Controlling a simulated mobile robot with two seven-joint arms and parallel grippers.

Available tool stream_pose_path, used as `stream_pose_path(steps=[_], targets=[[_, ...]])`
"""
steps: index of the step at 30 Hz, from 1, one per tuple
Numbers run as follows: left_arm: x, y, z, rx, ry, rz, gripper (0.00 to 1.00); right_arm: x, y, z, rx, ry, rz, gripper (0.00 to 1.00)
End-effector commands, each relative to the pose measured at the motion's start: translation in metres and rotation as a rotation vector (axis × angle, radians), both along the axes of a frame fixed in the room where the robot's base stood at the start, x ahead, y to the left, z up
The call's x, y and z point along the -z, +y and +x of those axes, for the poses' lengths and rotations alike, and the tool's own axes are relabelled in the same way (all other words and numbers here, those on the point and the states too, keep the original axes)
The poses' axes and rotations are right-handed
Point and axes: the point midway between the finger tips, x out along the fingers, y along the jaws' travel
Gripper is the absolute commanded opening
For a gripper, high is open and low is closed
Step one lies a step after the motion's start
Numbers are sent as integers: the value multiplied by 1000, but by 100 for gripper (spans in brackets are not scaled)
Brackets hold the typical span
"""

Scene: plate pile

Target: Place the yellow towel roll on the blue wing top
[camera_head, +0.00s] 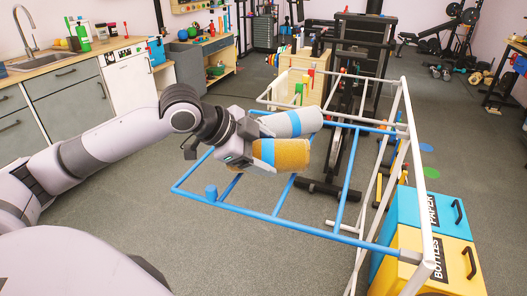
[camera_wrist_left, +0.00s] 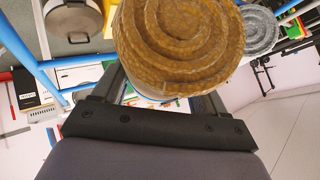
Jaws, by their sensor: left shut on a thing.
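The yellow towel roll (camera_head: 288,154), with a blue band, is held by my left gripper (camera_head: 252,146), which is shut on it. In the left wrist view, the roll's spiral end (camera_wrist_left: 180,45) fills the upper middle, between the fingers. The blue wing top (camera_head: 275,217) is a frame of blue tubes around and below the roll in the head view. I cannot tell whether the roll touches a tube. A grey towel roll (camera_head: 306,121) with a blue band lies just behind the yellow roll; its end (camera_wrist_left: 260,30) shows in the left wrist view. My right gripper is not in view.
White tubes (camera_head: 421,180) rise along the right of the blue frame. A blue paper bin (camera_head: 407,207) and a yellow bottles bin (camera_head: 408,243) stand at the right. A counter with a sink (camera_head: 45,66) is at the back left. Grey floor is open at left front.

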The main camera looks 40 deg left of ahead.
Motion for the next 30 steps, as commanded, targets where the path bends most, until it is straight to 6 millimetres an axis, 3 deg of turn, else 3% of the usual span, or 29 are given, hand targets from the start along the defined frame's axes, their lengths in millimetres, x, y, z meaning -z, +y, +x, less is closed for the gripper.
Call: stream_pose_path(steps=[24,25,27,30], targets=[[8,0,0,-1,-2,0,30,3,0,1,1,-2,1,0],[8,0,0,-1,-2,0,79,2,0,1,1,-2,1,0],[7,0,0,-1,-2,0,100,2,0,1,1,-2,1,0],[8,0,0,-1,-2,0,100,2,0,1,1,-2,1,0]])
